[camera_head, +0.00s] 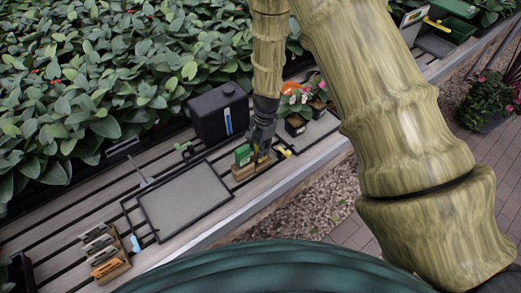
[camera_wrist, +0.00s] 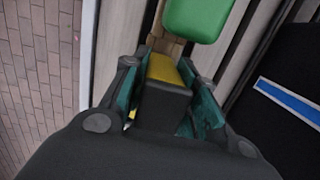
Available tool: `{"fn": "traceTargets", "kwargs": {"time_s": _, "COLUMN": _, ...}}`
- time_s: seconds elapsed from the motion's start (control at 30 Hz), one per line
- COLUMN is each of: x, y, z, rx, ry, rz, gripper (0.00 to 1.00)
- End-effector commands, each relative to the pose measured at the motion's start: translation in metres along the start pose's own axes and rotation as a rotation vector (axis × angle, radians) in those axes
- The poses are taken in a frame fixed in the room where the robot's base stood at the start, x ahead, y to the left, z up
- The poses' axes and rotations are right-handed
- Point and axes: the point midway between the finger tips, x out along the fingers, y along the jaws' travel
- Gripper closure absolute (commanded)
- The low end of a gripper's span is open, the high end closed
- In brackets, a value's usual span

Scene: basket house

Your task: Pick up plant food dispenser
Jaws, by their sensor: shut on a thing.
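My gripper (camera_head: 262,149) points down over the slatted bench, beside a small wooden block (camera_head: 243,172) and a green item (camera_head: 243,154). In the wrist view my gripper (camera_wrist: 166,76) has its teal-padded fingers on both sides of a yellow-and-black item (camera_wrist: 163,70), and it is shut on it. This item shows as a small yellow patch (camera_head: 262,158) in the head view. The green item (camera_wrist: 197,17) lies just beyond the fingers. I cannot tell from its look alone whether the held item is the plant food dispenser, since the fingers hide much of it.
A black container (camera_head: 219,113) with a blue stripe stands to the left of my gripper. Potted flowers (camera_head: 297,112) stand close on the right. A framed grey tray (camera_head: 186,200) lies to the left on the bench. Dense leafy plants (camera_head: 95,80) fill the back.

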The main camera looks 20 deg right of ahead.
Motion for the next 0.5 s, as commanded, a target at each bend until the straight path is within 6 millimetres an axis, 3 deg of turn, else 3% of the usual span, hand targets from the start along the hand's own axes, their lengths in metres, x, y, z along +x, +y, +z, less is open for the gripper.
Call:
{"fn": "traceTargets", "kwargs": {"time_s": 0.33, "x": -0.003, "y": 0.000, "z": 0.000, "rx": 0.000, "ry": 0.001, "rz": 0.000, "gripper": 0.99}}
{"fn": "traceTargets", "kwargs": {"time_s": 0.5, "x": -0.016, "y": 0.000, "z": 0.002, "rx": 0.000, "ry": 0.002, "rz": -0.001, "gripper": 0.99}}
